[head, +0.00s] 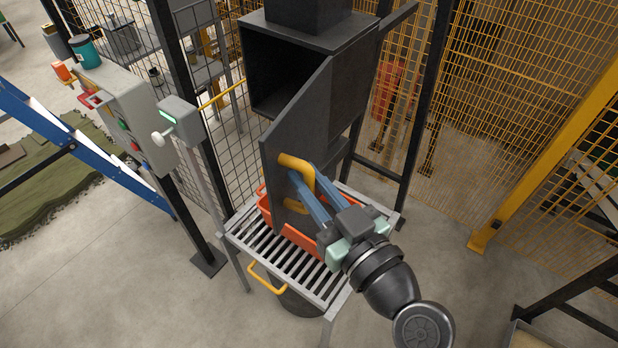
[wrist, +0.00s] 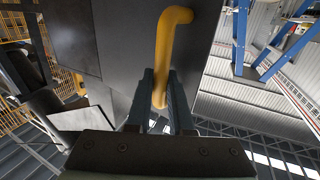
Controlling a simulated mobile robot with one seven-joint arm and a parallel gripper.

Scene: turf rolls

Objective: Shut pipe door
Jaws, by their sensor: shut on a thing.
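The pipe door (head: 295,150) is a dark grey panel hinged on the right side of a dark box-shaped pipe (head: 352,75). It stands swung open, and the pipe's dark opening (head: 275,70) shows to its left. A yellow bent handle (head: 298,164) is fixed to the door. My gripper (head: 300,183) has its two blue fingers closed around the handle. In the wrist view the handle (wrist: 172,45) runs down between the fingertips (wrist: 160,80), with the door (wrist: 140,40) behind it.
An orange crate (head: 310,240) sits on a slatted metal stand (head: 290,258) below the door. A post with a small grey box (head: 178,120) and a control cabinet (head: 120,105) stand to the left. Yellow mesh fencing (head: 520,110) stands to the right. Floor at front left is clear.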

